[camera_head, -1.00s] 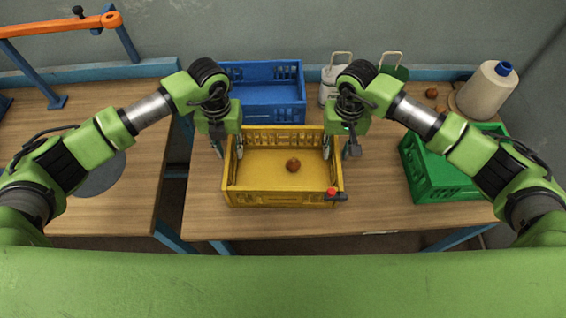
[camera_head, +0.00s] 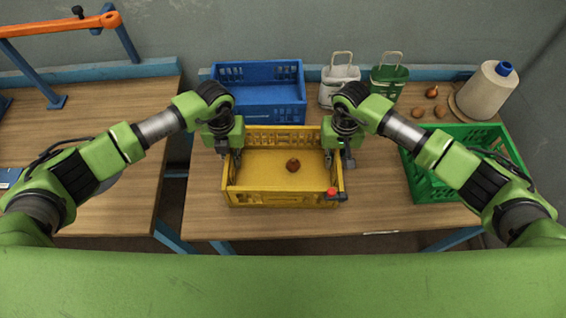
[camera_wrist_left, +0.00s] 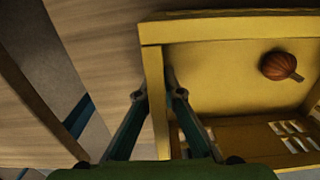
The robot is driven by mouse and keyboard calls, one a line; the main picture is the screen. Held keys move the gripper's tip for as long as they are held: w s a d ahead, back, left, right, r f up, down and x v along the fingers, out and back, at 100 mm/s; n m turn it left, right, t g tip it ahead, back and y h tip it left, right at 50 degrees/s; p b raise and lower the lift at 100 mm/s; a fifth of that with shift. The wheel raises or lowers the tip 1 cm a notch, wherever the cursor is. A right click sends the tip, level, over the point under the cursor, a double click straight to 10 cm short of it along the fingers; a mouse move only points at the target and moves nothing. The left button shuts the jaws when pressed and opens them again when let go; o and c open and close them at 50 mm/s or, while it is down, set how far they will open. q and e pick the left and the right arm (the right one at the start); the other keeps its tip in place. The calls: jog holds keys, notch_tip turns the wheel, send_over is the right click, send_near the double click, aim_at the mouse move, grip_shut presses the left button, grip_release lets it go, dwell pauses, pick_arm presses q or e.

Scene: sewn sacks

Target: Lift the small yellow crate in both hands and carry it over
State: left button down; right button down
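The small yellow crate (camera_head: 285,200) stands on the wooden table with one brown onion (camera_head: 293,165) inside. My left gripper (camera_head: 230,155) straddles the crate's left wall, one finger outside and one inside; the left wrist view shows its fingers (camera_wrist_left: 156,92) close against both faces of that wall. My right gripper (camera_head: 338,160) straddles the right wall the same way, with its fingers drawn in around it. Both look shut on the walls, though the right contact is partly hidden. The onion also shows in the left wrist view (camera_wrist_left: 279,65).
A blue crate (camera_head: 260,115) stands just behind the yellow one. A green crate (camera_head: 440,190) is at the right. White (camera_head: 340,73) and green (camera_head: 389,80) containers, loose onions (camera_head: 440,111) and a thread cone (camera_head: 488,92) stand behind. A red-and-black item (camera_head: 333,193) is at the front right corner.

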aim_at(336, 152)
pick_arm(q)
jog(key=shift+r, duration=0.2)
pick_arm(e)
jog(key=shift+r, duration=0.2)
